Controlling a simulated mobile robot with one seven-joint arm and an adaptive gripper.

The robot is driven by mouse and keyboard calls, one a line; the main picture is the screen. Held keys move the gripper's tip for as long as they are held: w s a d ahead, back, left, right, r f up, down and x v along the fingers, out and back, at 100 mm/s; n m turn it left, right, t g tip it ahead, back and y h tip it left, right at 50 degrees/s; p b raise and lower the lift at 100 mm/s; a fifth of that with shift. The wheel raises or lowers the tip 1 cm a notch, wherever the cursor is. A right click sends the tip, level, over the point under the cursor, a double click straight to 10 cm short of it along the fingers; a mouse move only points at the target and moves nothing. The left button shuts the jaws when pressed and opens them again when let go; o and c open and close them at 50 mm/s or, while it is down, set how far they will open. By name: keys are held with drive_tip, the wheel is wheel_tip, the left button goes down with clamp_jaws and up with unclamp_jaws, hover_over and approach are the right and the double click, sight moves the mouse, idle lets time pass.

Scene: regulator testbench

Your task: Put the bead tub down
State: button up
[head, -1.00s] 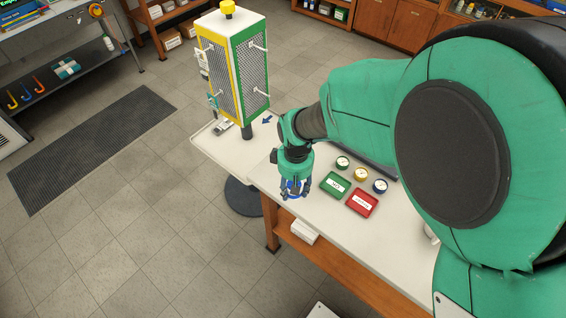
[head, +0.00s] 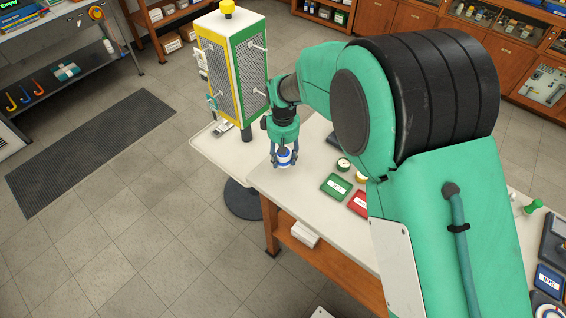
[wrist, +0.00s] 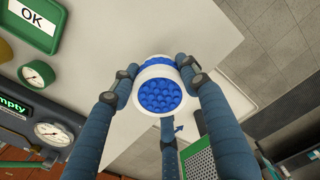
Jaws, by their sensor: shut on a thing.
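The bead tub (head: 284,157) is a small white tub with a blue band. In the wrist view the tub (wrist: 160,93) shows its open top, full of blue beads. My gripper (head: 283,153) points down with its fingers closed around the tub, near the left end of the white bench top (head: 306,190). The fingers also surround the tub in the wrist view. I cannot tell whether the tub's base touches the bench.
A green "OK" tray (head: 337,187) and a red tray (head: 358,203) lie right of the tub, with gauges (head: 343,164) behind. A yellow and green mesh tower (head: 234,75) stands on a pale side surface (head: 214,160) beyond the gripper. The bench between tub and trays is clear.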

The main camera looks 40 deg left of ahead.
sight(283, 162)
drive_tip(key=shift+w+a, duration=0.1)
drive_tip(key=shift+a, duration=0.05)
drive_tip(key=shift+f+b, duration=0.5)
drive_tip(key=shift+f, duration=1.25)
drive_tip(key=shift+f, duration=0.15)
drive_tip(key=o, duration=1.2)
wheel_tip(283, 162, up, 12)
drive_tip(key=p, duration=0.2)
drive_tip(key=shift+p, duration=0.3)
